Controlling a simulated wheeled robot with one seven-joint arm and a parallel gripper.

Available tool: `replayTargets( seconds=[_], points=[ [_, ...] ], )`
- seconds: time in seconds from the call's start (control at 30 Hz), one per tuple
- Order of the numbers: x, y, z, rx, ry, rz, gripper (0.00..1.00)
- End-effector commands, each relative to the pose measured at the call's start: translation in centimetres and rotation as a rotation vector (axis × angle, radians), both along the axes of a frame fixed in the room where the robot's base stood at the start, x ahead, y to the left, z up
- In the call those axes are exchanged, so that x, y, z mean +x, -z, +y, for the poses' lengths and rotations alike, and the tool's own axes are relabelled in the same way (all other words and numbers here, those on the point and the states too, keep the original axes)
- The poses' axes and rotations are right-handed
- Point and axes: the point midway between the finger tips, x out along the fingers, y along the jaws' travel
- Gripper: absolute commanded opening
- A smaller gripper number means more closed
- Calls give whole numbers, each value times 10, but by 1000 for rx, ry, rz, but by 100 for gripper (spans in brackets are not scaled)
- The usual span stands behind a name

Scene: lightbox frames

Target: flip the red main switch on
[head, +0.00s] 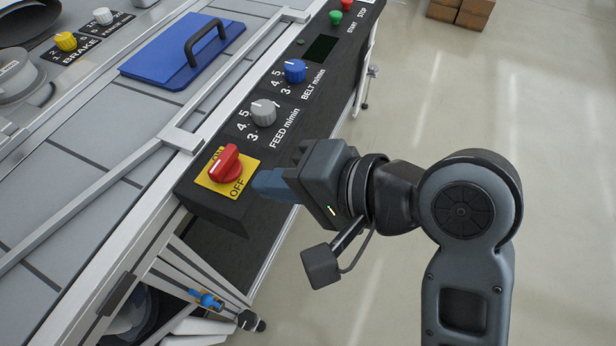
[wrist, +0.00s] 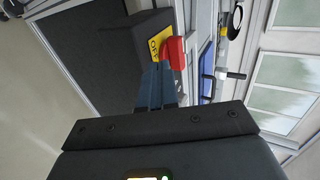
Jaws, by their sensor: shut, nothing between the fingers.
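The red main switch (head: 224,163) is a rotary knob on a yellow plate (head: 248,164) at the near end of the dark control panel. ON is printed at the plate's upper left, partly hidden behind the knob, and OFF at its lower right. Which label the knob points to is hard to tell. My gripper (head: 257,183) is shut and empty, its blue-grey fingers just right of the plate. In the wrist view the fingertips (wrist: 157,68) appear close beside the red knob (wrist: 174,52); I cannot tell whether they touch it.
A grey FEED knob (head: 263,112) and a blue BELT knob (head: 295,71) sit farther along the panel. Green (head: 336,17) and red buttons are at its far end. A blue plate with a black handle (head: 206,39) lies on the machine bed. The floor at right is open.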

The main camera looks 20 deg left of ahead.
Motion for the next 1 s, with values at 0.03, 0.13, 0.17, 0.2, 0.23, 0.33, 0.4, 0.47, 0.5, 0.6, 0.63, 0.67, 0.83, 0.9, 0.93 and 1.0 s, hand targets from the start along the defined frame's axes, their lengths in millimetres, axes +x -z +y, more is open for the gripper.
replayTargets(
  seconds=[0.03,0.13,0.17,0.2,0.23,0.33,0.4,0.47,0.5,0.6,0.63,0.67,0.83,0.9,0.93,1.0],
  points=[
    [0,5,9,-2,-4,1,0],
    [2,4,24,-1,-3,-2,0],
    [2,4,29,0,-2,-2,0],
    [2,5,34,-1,-3,-2,0],
    [2,5,37,-1,-4,0,0],
    [3,5,44,-1,-1,-2,0],
    [4,5,47,-1,-1,-2,0],
    [4,6,49,-1,-1,-1,0],
    [4,6,50,-1,-1,-1,0],
    [4,6,50,-1,-1,-1,0],
    [4,6,50,-1,-1,-1,0],
    [4,6,50,-1,-1,-1,0],
    [4,5,49,-1,2,0,0],
    [5,5,50,-1,8,0,0],
    [6,5,50,0,13,1,0],
    [8,4,50,-1,30,1,0]
  ],
)
